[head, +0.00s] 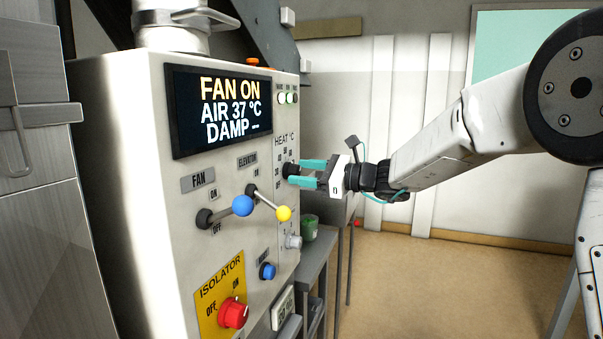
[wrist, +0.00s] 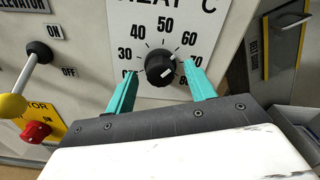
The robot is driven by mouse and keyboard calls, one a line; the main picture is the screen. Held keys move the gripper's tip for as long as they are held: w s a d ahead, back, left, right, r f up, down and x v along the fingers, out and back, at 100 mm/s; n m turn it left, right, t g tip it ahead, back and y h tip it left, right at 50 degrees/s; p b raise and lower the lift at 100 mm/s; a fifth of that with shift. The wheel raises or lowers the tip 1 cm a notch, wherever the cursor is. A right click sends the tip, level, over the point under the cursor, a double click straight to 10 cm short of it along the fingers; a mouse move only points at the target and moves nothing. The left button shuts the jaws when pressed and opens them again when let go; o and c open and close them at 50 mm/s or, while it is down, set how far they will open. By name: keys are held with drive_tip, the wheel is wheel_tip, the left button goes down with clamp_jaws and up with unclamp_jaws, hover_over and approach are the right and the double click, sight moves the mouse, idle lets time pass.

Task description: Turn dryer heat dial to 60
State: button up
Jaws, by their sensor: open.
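The heat dial (wrist: 160,67) is a black round knob on a white scale plate marked in tens, with 30 to 60 readable in the wrist view. The knob has a white mark, but I cannot tell surely which number it points to. In the head view the dial (head: 290,170) is at the panel's right side, partly behind the fingers. My gripper (head: 297,172) is open, its teal fingers reaching toward the panel. In the wrist view the fingertips are left and right of the dial with gaps, and the left one covers the scale's low end.
The display (head: 222,110) reads FAN ON, AIR 37 °C, DAMP. The blue-knobbed fan lever (head: 242,206) and yellow-knobbed elevator lever (head: 284,213) stick out left of my gripper. A red isolator knob (head: 233,313) sits lower down.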

drive_tip(key=v, duration=0.7)
drive_tip(key=s+d+f+n+g+h, duration=0.25)
drive_tip(key=s+f+n+h, duration=0.2)
drive_tip(key=s, duration=0.55)
drive_tip(key=s+d+f+n+g+h, duration=0.2)
drive_tip(key=s+f+n+g+h, duration=0.15)
drive_tip(key=s+f+n, duration=0.45)
drive_tip(key=s+d+n+h, duration=0.2)
drive_tip(key=s+d+h, duration=0.2)
drive_tip(key=s+d, duration=0.4)
drive_tip(key=s+d+n+t+h, duration=0.1)
drive_tip(key=s+d+n+h, duration=0.2)
drive_tip(key=s, duration=1.3)
drive_tip(key=d+h, duration=0.2)
drive_tip(key=d, duration=0.3)
drive_tip(key=shift+s, duration=0.2)
